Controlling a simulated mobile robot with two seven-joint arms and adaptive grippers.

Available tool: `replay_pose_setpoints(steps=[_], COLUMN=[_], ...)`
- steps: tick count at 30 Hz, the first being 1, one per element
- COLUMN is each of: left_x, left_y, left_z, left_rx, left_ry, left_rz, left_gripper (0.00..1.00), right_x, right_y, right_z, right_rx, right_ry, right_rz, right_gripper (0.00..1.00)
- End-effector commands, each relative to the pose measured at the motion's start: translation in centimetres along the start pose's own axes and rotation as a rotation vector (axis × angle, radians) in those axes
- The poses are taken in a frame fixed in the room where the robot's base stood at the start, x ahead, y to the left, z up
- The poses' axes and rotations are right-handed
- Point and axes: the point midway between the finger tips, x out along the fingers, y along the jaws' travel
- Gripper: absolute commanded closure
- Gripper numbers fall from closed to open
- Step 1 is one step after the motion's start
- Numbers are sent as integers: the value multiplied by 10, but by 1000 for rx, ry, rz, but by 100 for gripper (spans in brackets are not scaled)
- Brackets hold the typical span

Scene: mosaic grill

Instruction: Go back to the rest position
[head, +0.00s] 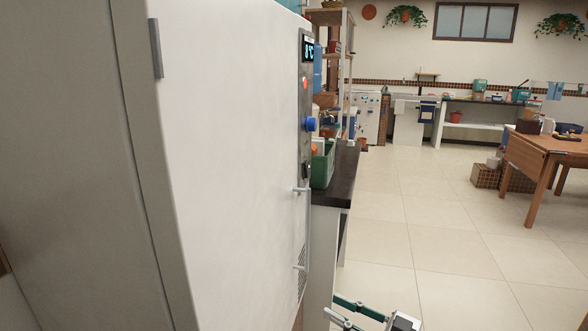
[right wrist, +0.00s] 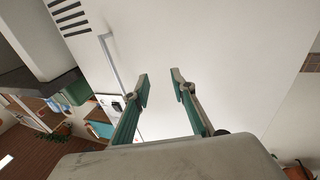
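My right gripper (head: 334,306) shows at the bottom edge of the head view, low and to the right of a tall white fridge (head: 235,160). In the right wrist view its two green-and-grey fingers (right wrist: 161,82) are apart, with nothing between them. A white surface lies beyond the fingertips, with a long handle (right wrist: 110,58) to their left. The gripper does not hold this handle. My left gripper is in neither view.
The fridge fills the left of the head view; its handle (head: 308,228) sticks out at its right edge. A dark counter (head: 340,180) with a green crate (head: 324,166) stands just behind. Tiled floor (head: 455,255) is clear to the right, up to a wooden table (head: 548,145).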

Motion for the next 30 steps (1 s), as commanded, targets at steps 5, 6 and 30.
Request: replay_pose_setpoints(steps=[5,6,30], left_x=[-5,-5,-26], left_y=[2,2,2], left_z=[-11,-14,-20], left_rx=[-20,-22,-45], left_ry=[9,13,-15], left_rz=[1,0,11], left_gripper=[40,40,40], right_x=[2,0,-210], right_y=[-45,-53,-176], right_z=[18,22,159], right_rx=[16,19,115], right_ry=[-4,-11,-600], right_rz=[94,119,638], right_gripper=[75,75,75])
